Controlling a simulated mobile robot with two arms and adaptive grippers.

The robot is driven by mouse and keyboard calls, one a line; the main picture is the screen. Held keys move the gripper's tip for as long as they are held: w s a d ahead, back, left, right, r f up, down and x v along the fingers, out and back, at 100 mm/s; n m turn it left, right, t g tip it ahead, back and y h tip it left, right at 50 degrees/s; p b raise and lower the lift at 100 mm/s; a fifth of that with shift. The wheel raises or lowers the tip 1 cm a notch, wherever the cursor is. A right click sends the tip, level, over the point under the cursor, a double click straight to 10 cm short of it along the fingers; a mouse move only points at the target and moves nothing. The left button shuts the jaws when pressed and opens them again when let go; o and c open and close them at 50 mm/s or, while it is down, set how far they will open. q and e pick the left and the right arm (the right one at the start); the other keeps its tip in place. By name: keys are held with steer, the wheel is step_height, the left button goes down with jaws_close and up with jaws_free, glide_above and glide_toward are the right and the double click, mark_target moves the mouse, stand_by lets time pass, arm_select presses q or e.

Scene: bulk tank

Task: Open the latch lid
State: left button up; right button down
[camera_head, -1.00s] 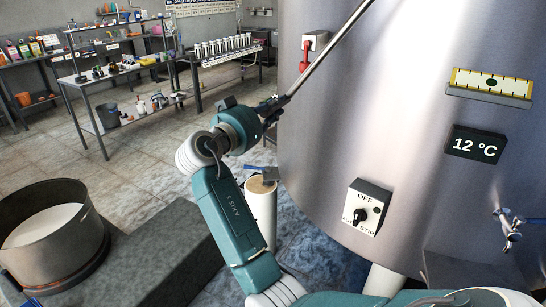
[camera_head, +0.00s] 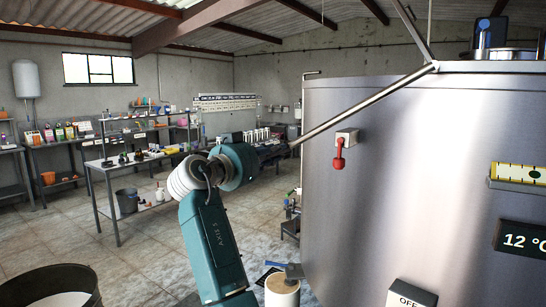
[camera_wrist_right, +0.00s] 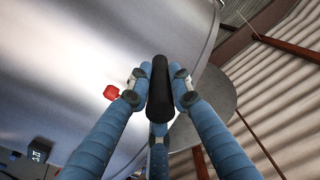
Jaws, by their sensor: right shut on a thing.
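The large steel tank (camera_head: 390,150) fills the right side of the head view. My right gripper (camera_head: 277,153) is left of it, shut on the end of a long metal rod (camera_head: 365,108). The rod slants up to the tank's top edge. In the right wrist view, the fingers (camera_wrist_right: 160,88) close around a black grip (camera_wrist_right: 160,92). A thin grey bar (camera_head: 413,30) rises from near the rod's far end and leaves the picture. I cannot tell whether it is part of the lid. The lid and its latch are not clearly visible. My left gripper is not in view.
The tank front carries a red lever (camera_head: 339,155), a yellow level gauge (camera_head: 520,174), a temperature display (camera_head: 522,240) and a switch box (camera_head: 410,295). A round vat (camera_head: 50,288) is at lower left.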

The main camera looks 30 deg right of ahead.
steer(key=shift+d+f, duration=0.1)
steer(key=shift+f, duration=0.1)
steer(key=c, duration=1.7)
jaws_free()
steer(key=shift+o, duration=0.7)
steer(key=shift+d, duration=0.1)
steer(key=shift+s+r, duration=0.1)
steer(key=v, duration=1.2)
